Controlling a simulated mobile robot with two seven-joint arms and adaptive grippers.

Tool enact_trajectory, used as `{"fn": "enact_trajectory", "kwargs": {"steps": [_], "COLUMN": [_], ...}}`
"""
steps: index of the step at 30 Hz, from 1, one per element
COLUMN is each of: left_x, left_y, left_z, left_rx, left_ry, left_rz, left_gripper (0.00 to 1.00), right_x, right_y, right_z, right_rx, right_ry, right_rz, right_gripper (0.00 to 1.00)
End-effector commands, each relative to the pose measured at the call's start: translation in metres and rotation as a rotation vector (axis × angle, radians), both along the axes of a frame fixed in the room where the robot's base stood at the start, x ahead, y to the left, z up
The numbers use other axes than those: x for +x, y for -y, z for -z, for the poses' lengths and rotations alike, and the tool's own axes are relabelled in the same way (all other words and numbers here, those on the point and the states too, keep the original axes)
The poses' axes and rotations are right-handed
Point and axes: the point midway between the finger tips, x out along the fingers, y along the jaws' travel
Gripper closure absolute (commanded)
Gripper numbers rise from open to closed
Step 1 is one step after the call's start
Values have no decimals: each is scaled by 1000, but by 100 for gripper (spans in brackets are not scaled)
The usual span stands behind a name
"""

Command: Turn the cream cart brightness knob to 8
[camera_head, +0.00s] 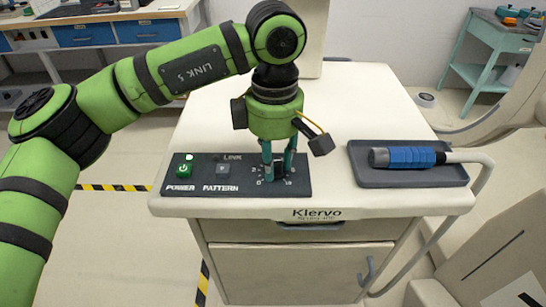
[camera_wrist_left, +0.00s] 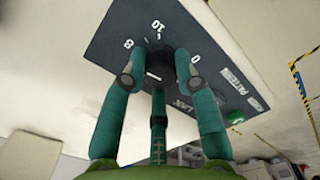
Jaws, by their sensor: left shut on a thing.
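The cream cart (camera_head: 330,110) stands in front of me, with a dark control panel (camera_head: 215,190) on its top near the front left. My left gripper (camera_head: 278,172) points down over the right part of this panel. Its fingers are shut on the dark brightness knob (camera_wrist_left: 160,62), which the fingers mostly hide in the head view. In the left wrist view the fingers stand on both sides of the knob, and the numbers 8, 10 and 0 show around it. A small pale mark shows on the knob, but I cannot tell which number it points to.
The panel also bears a green power button (camera_head: 183,170) and a grey pattern button (camera_head: 223,170). A dark tray (camera_head: 408,180) with a blue-gripped handpiece (camera_head: 405,157) lies at the cart's right. A teal cart (camera_head: 490,50) stands at the back right.

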Motion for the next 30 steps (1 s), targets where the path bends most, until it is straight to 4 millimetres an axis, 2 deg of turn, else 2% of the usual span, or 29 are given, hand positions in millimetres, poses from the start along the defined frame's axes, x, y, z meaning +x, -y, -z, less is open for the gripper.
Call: {"fn": "enact_trajectory", "kwargs": {"steps": [4, 5, 6, 7, 16, 20, 23, 30], "left_x": [-2, -2, -2, -2, -1, -1, -1, -1], "left_y": [3, 3, 3, 3, 1, 1, 2, 3], "left_z": [-1, -1, -1, -1, 0, -8, -24, -76], "left_rx": [-9, -9, -9, -8, -2, -2, -3, -3], "left_ry": [-2, -2, -2, -2, -2, 0, 2, 3], "left_rz": [6, 6, 6, 6, 1, 1, 2, 2], "left_gripper": [100, 65, 49, 46, 46, 46, 46, 46], "right_x": [0, 0, 0, 0, -1, -1, 0, 0], "right_y": [0, 0, 0, -1, -1, 0, 0, 0], "right_z": [0, 0, 0, 0, 0, 0, 0, 0], "right_rx": [0, 0, 0, 1, 1, 0, 0, 0], "right_ry": [0, 0, 0, 0, -1, -1, 0, 0], "right_rz": [0, 0, 1, 1, 1, 0, 0, 0], "right_gripper": [60, 60, 60, 60, 60, 60, 60, 60]}}
